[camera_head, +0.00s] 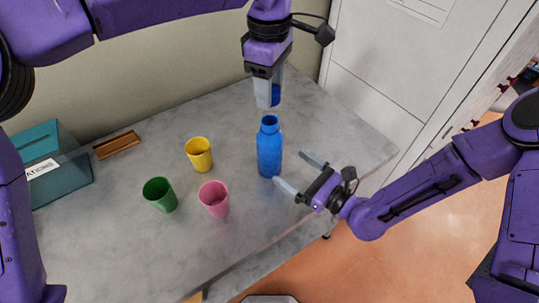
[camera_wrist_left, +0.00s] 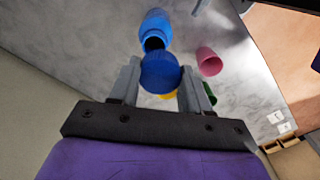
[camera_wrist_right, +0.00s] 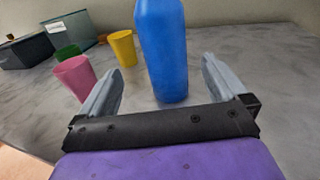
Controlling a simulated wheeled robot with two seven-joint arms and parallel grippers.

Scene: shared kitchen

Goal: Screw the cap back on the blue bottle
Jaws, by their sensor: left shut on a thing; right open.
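The blue bottle (camera_head: 269,150) stands upright and open-mouthed on the grey counter. It also shows in the left wrist view (camera_wrist_left: 155,24) and the right wrist view (camera_wrist_right: 163,55). My left gripper (camera_head: 268,98) points down above the bottle and is shut on the blue cap (camera_head: 275,95). The cap fills the space between its fingers in the left wrist view (camera_wrist_left: 160,72). A gap separates the cap from the bottle's mouth. My right gripper (camera_head: 298,174) is open, low beside the bottle, with its fingers toward the lower part of the bottle and not closed on it.
A yellow cup (camera_head: 199,155), a green cup (camera_head: 160,195) and a pink cup (camera_head: 214,200) stand left of the bottle. A teal box (camera_head: 62,180) and a small wooden item (camera_head: 117,145) are farther left. Bare counter (camera_head: 335,125) lies right of the bottle.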

